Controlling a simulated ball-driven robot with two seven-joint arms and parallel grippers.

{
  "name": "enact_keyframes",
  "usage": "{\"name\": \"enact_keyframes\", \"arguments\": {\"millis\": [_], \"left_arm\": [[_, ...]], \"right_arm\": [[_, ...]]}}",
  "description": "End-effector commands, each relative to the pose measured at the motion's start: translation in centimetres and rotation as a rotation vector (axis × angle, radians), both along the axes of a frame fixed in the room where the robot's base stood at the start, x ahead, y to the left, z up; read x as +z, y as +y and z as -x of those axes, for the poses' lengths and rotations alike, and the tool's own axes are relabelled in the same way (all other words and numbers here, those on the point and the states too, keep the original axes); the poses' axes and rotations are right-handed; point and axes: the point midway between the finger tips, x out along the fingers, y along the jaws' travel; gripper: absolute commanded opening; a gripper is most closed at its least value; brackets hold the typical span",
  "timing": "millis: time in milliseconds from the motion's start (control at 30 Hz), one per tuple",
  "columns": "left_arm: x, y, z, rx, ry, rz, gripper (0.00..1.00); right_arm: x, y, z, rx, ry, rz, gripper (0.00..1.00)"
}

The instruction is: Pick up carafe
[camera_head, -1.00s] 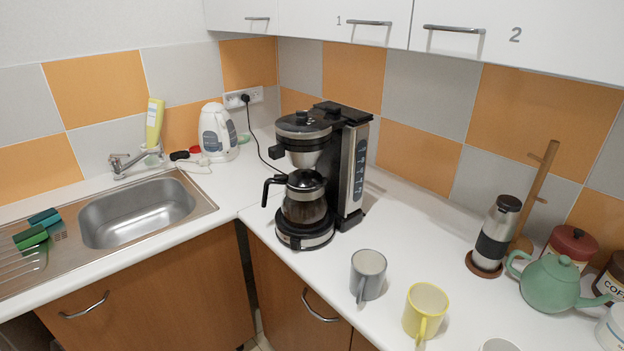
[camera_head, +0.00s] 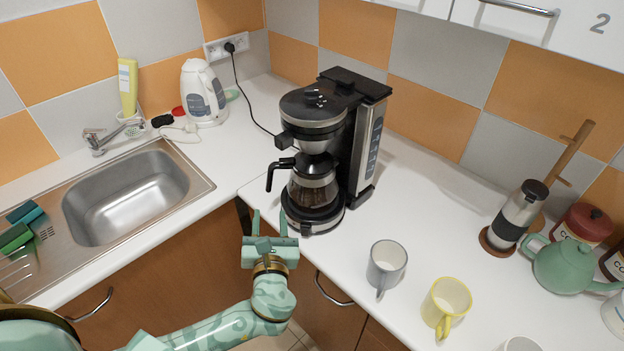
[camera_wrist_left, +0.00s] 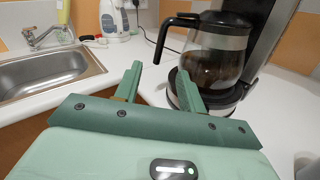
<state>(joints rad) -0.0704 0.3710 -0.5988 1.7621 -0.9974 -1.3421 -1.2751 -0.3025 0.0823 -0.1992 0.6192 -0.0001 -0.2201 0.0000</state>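The glass carafe (camera_head: 312,186) has a black handle and lid and sits on the base plate of the black coffee maker (camera_head: 362,140). Its handle points left in the head view. My left gripper (camera_head: 268,222) is in front of and below the carafe's handle, at the counter edge. Its two fingers stand apart with nothing between them. In the left wrist view the open fingers (camera_wrist_left: 157,88) point toward the carafe (camera_wrist_left: 212,60), whose handle hangs above and between them, apart from them. My right gripper is not in view.
A grey mug (camera_head: 386,264) and a yellow mug (camera_head: 446,302) stand right of the coffee maker. A sink (camera_head: 125,196) and a white kettle (camera_head: 203,94) are to the left. A travel mug (camera_head: 518,215) and green teapot (camera_head: 568,266) stand at right. Counter behind the mugs is clear.

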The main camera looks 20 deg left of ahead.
Motion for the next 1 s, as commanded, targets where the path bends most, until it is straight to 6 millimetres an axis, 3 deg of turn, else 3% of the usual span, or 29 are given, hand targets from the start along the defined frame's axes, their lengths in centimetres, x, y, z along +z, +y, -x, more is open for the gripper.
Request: {"name": "enact_keyframes", "arguments": {"millis": [300, 567, 800, 1000], "left_arm": [[0.1, 3.7, -6.7, 0.002, -0.002, 0.001, 0.4], [0.1, 4.9, -8.9, 0.0, -0.001, 0.004, 0.4], [0.4, 6.6, -12.3, 0.0, -0.001, 0.003, 0.4], [0.4, 7.0, -13.0, 0.0, 0.0, 0.006, 0.4]], "right_arm": [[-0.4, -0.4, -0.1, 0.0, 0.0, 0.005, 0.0], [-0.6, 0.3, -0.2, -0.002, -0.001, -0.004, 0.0], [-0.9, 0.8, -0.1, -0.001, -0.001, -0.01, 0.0], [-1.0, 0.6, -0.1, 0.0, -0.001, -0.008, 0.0]]}}
